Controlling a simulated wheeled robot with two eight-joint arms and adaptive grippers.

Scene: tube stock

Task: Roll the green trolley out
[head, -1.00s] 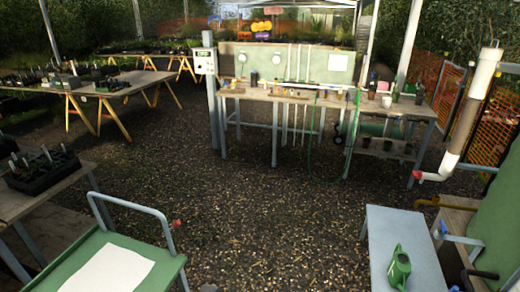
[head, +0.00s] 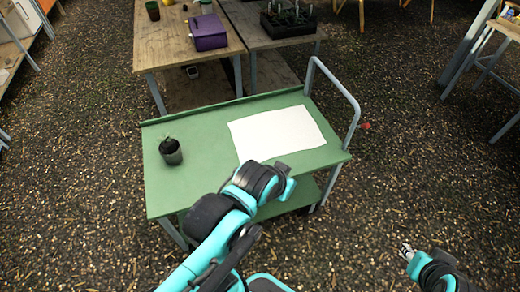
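The green trolley (head: 205,125) stands upright on the gravel in the middle of the head view. Its grey push handle (head: 352,105) is at its right end. A white sheet (head: 277,134) and a small dark pot with a plant (head: 171,152) are on its top. My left gripper (head: 284,172) is over or in front of the trolley's near edge, apart from the handle; its fingers are mostly hidden by the wrist. My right gripper (head: 407,252) is at the lower right over gravel, clear of the trolley; its fingers are too small to read.
A wooden table (head: 170,40) with a purple box (head: 208,32) stands close behind the trolley. A second table beside it holds a black plant tray (head: 288,20). A small red thing (head: 365,126) shows by the handle. Gravel is open right and left of the trolley.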

